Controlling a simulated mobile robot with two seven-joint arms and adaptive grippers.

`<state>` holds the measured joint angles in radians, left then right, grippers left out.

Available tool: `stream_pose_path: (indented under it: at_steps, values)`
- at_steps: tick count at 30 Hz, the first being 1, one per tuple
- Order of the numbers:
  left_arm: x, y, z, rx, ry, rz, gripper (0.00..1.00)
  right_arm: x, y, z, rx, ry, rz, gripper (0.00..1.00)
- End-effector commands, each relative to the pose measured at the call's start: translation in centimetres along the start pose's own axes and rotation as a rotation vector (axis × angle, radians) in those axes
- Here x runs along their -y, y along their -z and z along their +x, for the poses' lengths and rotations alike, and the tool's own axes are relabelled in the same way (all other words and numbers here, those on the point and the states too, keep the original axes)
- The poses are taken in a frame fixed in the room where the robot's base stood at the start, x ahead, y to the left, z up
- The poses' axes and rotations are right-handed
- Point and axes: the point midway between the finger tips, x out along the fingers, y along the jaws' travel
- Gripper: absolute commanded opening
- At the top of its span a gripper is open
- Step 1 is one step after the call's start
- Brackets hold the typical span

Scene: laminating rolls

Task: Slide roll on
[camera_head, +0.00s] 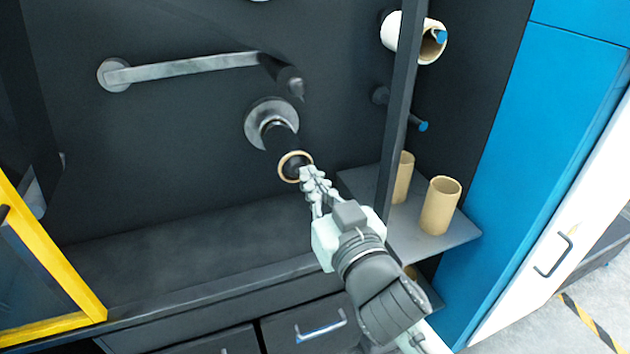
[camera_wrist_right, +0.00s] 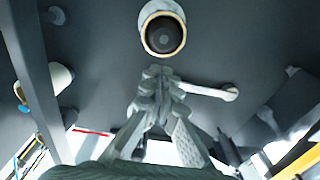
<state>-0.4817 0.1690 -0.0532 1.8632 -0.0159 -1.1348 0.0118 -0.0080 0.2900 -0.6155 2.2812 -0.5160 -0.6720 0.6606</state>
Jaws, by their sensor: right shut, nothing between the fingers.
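A dark spindle (camera_head: 280,138) sticks out of a round grey flange (camera_head: 259,117) on the black back panel. A tan ring-shaped roll end (camera_head: 283,171) sits around its front end; the wrist view shows this tan rim (camera_wrist_right: 147,46) encircling the dark spindle tip (camera_wrist_right: 163,38). I cannot tell how far the roll reaches along the spindle. My right gripper (camera_head: 308,174) is shut and empty, its fingertips close to the rim's lower right. In the right wrist view the fingertips (camera_wrist_right: 158,72) are just below the rim; contact is unclear. My left gripper is out of view.
A grey bar (camera_head: 185,67) runs across the panel at upper left. A dark post (camera_head: 398,110) stands right of the spindle. Beyond it are a white roll (camera_head: 402,36) on a blue-tipped peg, an empty blue-tipped peg (camera_head: 408,118) and tan tubes (camera_head: 440,206) on a shelf (camera_head: 425,243).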

Motion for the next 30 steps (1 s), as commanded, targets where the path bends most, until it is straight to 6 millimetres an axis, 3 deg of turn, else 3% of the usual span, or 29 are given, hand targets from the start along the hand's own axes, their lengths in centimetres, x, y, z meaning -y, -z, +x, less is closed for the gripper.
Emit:
stream_pose_path:
  at_steps: [18, 30]
  values:
    - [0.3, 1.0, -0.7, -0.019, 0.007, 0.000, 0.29, -0.1, -0.1, 5.8, 0.003, -0.002, -0.002, 0.00]
    - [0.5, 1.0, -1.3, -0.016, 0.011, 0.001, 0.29, -0.2, -0.6, 7.5, 0.012, -0.006, -0.002, 0.00]
